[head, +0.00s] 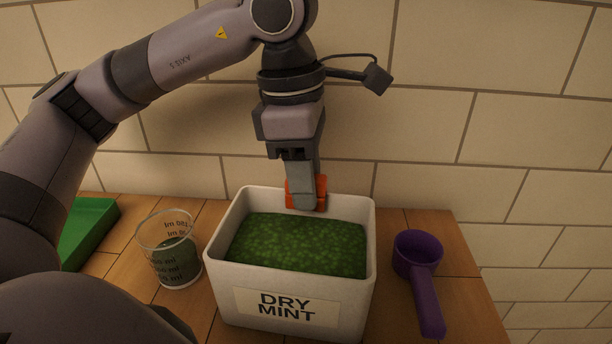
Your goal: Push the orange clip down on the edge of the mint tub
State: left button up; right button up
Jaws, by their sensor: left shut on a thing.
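The mint tub (296,311) is a white box labelled "DRY MINT", filled with green mint (297,246), in the middle of the wooden table. My left gripper (304,195) reaches down over the tub's back wall and is shut on the orange clip (320,192). The clip is at the tub's back rim, right of its middle. The fingers hide much of the clip, so I cannot tell whether it is seated on the edge or just above it. My right gripper is not in view.
A clear measuring cup (172,257) with dark green contents stands left of the tub. A purple scoop (421,273) lies on the right. A green object (92,228) is at the far left. A tiled wall (470,120) rises close behind the table.

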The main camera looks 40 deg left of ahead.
pick_arm(q)
jog(key=o, duration=1.1)
jog(key=r, duration=0.7)
jog(key=shift+s+a, duration=0.2)
jog(key=shift+a, duration=0.2)
